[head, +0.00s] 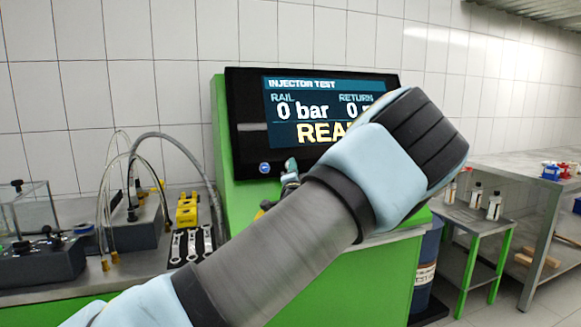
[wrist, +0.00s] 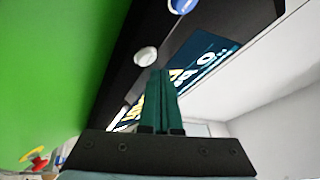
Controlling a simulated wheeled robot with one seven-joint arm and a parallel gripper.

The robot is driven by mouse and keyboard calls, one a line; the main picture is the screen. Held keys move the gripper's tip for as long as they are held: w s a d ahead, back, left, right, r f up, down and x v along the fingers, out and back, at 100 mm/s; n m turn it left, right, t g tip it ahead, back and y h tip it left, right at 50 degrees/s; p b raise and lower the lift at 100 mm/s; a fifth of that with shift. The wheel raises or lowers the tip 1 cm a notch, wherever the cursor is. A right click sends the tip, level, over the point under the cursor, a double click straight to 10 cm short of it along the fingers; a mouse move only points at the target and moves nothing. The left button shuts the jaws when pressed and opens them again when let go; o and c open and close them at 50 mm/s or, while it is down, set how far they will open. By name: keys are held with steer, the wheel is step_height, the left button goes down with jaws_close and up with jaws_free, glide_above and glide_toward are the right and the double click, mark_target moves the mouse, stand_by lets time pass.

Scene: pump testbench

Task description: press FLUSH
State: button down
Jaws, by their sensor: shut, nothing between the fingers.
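The injector test bench has a black panel (head: 247,110) with a screen (head: 320,105) reading "INJECTOR TEST", "RAIL 0 bar" and a partly hidden "REA…". A round blue button (head: 265,168) is at the panel's lower left; a blue button also shows at the top of the wrist view (wrist: 182,5). A white round button (wrist: 146,56) shows in the wrist view, just beyond my fingertips. No FLUSH label is readable. My gripper (wrist: 159,73) is shut and empty, its dark green fingers pointing at the panel near the white button. I cannot tell whether they touch it.
My arm hides the screen's lower right and the lower panel in the head view. Left of the green cabinet (head: 330,275) are hoses (head: 135,150), yellow parts (head: 187,210) and wrenches (head: 190,243). Bottles (head: 494,206) stand on a side table at the right.

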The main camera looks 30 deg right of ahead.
steer(key=shift+w+f, duration=0.1)
stand_by(0.4)
steer(key=shift+w+b, duration=0.3)
steer(key=shift+b, duration=0.05)
steer(key=shift+w+d+f+b, duration=0.1)
steer(key=shift+w+f+b, duration=0.25)
steer(key=shift+w, duration=0.1)
stand_by(0.7)
steer(key=shift+s+r, duration=0.45)
steer(key=shift+s, duration=0.4)
steer(key=s, duration=0.1)
steer(key=s+r+p, duration=0.1)
steer(key=s, duration=0.1)
steer(key=s+r, duration=0.1)
steer(key=shift+s+a+r+p, duration=0.1)
steer(key=shift+s+a+p, duration=0.15)
steer(key=shift+a+p, duration=0.15)
stand_by(0.8)
